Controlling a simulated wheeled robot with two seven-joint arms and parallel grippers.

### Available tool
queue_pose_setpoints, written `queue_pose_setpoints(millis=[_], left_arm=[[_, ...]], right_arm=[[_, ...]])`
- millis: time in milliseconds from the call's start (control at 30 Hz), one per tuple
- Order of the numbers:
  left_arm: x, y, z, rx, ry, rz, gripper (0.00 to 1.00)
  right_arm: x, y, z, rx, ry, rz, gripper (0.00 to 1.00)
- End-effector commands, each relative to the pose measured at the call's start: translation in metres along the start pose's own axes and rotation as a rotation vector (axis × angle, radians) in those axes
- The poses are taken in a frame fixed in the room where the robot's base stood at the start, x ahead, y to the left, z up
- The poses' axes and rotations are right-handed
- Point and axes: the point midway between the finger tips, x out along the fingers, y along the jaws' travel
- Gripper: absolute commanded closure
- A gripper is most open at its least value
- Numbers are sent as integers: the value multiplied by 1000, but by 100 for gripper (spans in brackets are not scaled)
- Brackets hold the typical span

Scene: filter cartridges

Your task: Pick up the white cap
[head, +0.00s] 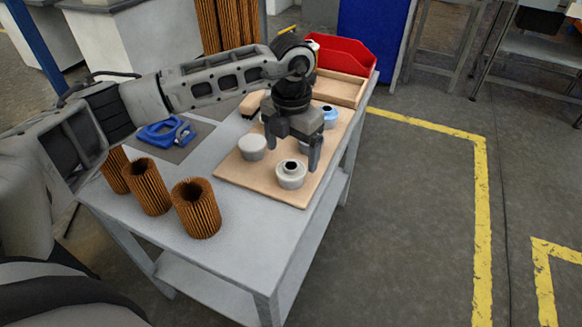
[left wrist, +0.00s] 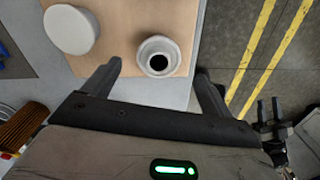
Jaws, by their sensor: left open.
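Two whitish round pieces are on the wooden board (head: 237,176). One is a plain white cap (head: 253,147) with a smooth top; it also shows at the upper left of the left wrist view (left wrist: 71,29). The other is a whitish piece with a dark round hole (head: 291,175), near the board's front edge. My left gripper (head: 292,160) is open and empty, pointing down. In the left wrist view its fingers (left wrist: 159,70) frame the holed piece (left wrist: 158,45) and look clear of it. The plain cap lies outside the left finger.
A blue-topped piece (head: 329,114) is behind my gripper, and another piece there is mostly hidden. Pleated brown cartridges (head: 197,208) stand on the grey table (head: 245,235). A blue clamp-like tool (head: 165,132) lies on a dark mat. A red bin (head: 340,58) is at the back.

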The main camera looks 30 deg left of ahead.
Motion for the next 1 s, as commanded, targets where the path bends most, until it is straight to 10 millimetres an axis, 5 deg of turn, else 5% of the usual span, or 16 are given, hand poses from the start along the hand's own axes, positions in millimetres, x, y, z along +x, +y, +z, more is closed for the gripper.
queue_pose_setpoints(millis=[200,500,700,1000], left_arm=[[31,1,0,1,2,-1,15],[36,2,0,1,0,0,15],[36,2,0,0,0,0,63],[36,2,0,0,0,0,63]], right_arm=[[-2,1,-4,-10,-1,4,64],[-1,1,0,-12,-7,4,64],[-1,1,0,-12,-8,4,64],[-1,1,-1,-11,-7,3,64]])
